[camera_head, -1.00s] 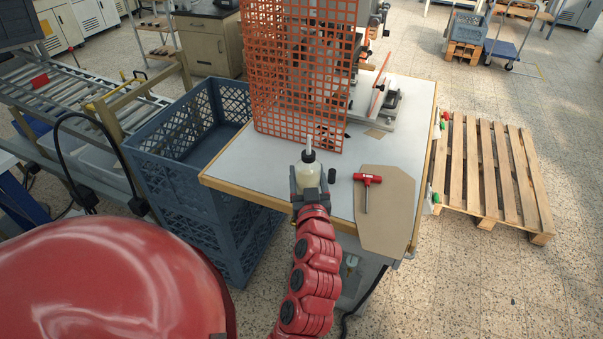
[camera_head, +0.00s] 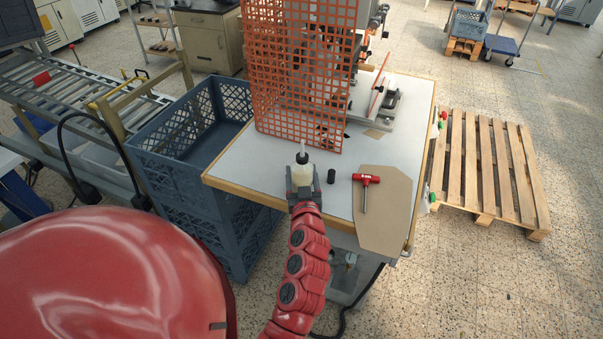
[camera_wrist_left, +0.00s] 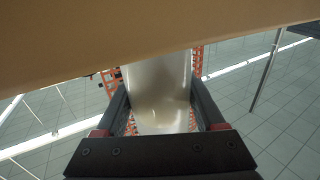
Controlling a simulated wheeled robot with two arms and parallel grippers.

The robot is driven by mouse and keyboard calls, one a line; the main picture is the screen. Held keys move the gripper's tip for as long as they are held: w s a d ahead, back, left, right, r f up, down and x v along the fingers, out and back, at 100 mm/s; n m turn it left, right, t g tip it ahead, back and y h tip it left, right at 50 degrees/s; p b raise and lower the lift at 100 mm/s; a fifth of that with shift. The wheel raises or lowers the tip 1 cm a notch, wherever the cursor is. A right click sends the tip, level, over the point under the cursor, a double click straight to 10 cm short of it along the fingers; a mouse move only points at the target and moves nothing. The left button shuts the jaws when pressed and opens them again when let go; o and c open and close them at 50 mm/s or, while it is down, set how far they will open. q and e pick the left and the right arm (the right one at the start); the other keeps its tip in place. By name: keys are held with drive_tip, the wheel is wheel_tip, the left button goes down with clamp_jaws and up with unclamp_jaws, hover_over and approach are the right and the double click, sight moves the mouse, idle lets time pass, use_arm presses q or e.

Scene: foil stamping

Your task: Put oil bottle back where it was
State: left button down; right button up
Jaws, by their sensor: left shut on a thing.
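The oil bottle (camera_head: 303,172), pale with a black cap and thin nozzle, is upright at the front edge of the table. My left gripper (camera_head: 304,190) is shut around its body, with the arm coming up from below. Whether the bottle's base touches the tabletop cannot be told. My right gripper is not in view.
On the grey table (camera_head: 265,165), a small black cylinder (camera_head: 331,176) stands just right of the bottle. A red-handled tool (camera_head: 366,182) lies on a tan board (camera_head: 384,215). An orange mesh guard (camera_head: 290,100) stands behind. Blue crates (camera_head: 180,150) are left of the table, a pallet (camera_head: 490,165) right.

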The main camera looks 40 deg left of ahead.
use_arm(q)
unclamp_jaws()
